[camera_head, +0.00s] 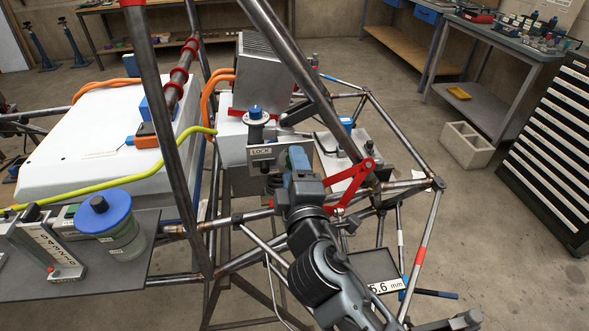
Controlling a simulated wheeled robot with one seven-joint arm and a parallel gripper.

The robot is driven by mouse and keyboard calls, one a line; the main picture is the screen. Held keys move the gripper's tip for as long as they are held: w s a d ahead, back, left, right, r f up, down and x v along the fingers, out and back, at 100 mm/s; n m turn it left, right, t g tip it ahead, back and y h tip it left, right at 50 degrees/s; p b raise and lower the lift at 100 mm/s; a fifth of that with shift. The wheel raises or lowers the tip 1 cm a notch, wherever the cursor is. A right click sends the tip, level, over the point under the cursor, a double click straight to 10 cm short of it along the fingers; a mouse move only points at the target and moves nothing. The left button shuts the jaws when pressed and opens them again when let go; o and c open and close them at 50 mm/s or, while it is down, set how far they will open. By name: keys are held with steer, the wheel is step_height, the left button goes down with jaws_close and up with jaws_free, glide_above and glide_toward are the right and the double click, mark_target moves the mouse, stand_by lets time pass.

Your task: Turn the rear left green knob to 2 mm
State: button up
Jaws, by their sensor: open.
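A green knob (283,160) shows in the head view, partly hidden behind my wrist, beside a grey plate marked LOCK (262,152). My gripper (296,164) is at the end of my arm, right at this knob. Its jaws are open, but my wrist hides most of the fingers, so I cannot tell whether they touch the knob. A white display (386,286) at the lower right reads about "5.6 mm"; my arm partly covers its first digit.
Steel chassis tubes (292,62) cross close above and around my arm. A red linkage (352,186) sits just right of my wrist. A blue-capped jar (104,212) stands on a dark shelf at left. Open floor lies to the right, before a drawer cabinet (552,140).

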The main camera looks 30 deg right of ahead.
steer(key=shift+s, duration=0.1)
steer(key=b+v, duration=0.2)
steer(key=v, duration=0.5)
steer(key=shift+s, duration=0.3)
steer(key=shift+a, duration=0.1)
